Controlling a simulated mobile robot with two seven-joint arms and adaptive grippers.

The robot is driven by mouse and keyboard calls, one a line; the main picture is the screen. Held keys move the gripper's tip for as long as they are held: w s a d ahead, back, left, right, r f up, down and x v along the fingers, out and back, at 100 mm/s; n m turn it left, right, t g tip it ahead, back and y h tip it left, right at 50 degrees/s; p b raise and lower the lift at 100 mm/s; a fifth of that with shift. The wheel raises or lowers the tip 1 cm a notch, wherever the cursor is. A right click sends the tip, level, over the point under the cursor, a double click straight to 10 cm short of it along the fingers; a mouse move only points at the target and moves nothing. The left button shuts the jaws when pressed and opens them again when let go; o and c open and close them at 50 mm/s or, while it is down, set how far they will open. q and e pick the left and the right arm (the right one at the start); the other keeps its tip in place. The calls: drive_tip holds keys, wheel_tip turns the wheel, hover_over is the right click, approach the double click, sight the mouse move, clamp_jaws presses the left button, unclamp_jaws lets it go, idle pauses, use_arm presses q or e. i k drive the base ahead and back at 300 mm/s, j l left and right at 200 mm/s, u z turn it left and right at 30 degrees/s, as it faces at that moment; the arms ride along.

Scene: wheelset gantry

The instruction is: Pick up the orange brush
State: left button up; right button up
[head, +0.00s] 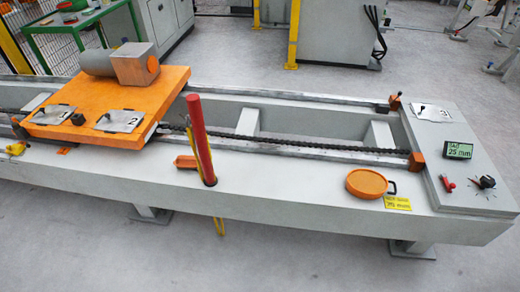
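A small orange block-shaped object (185,162), which looks like the orange brush, lies on the grey bench front ledge, just left of the red post. It is small in the picture, so bristles cannot be made out. Neither my left nor my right gripper shows in the head view, and nothing is seen touching the orange object.
An upright red post (200,138) stands close to the right of the orange object. An orange carriage (100,110) sits on the rails behind left. A round orange dish (367,183) lies on the ledge further right. The ledge between post and dish is clear.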

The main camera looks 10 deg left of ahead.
sight(188, 162)
drive_tip(key=i+j+z, duration=0.15)
drive_tip(key=j, duration=0.5)
drive_tip(key=j+z, duration=0.15)
drive_tip(key=j, duration=0.45)
